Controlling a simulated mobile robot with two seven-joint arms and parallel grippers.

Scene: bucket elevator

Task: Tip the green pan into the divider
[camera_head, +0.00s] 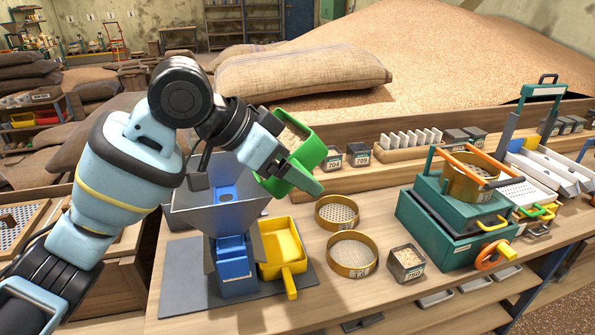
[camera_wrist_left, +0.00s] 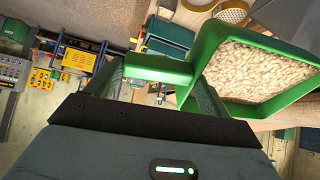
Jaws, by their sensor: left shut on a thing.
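The green pan (camera_head: 309,157) is tilted above the right rim of the divider's grey hopper. It also shows at the right of the left wrist view (camera_wrist_left: 203,47), with pale grain (camera_wrist_left: 258,68) inside. My left gripper (camera_wrist_left: 160,72) is shut on the pan's green handle (camera_wrist_left: 158,69); in the head view it (camera_head: 276,163) is partly hidden by the arm. The divider (camera_head: 215,207) has a wide grey hopper on a blue body (camera_head: 235,262). A yellow pan (camera_head: 281,246) sits against its right side. My right gripper is not in view.
Round sieves (camera_head: 352,254) and a small grain box (camera_head: 406,262) stand right of the yellow pan. A green sieving machine (camera_head: 450,225) stands farther right. Labelled tins (camera_head: 358,153) line the back. Bare bench (camera_head: 330,300) shows at the front.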

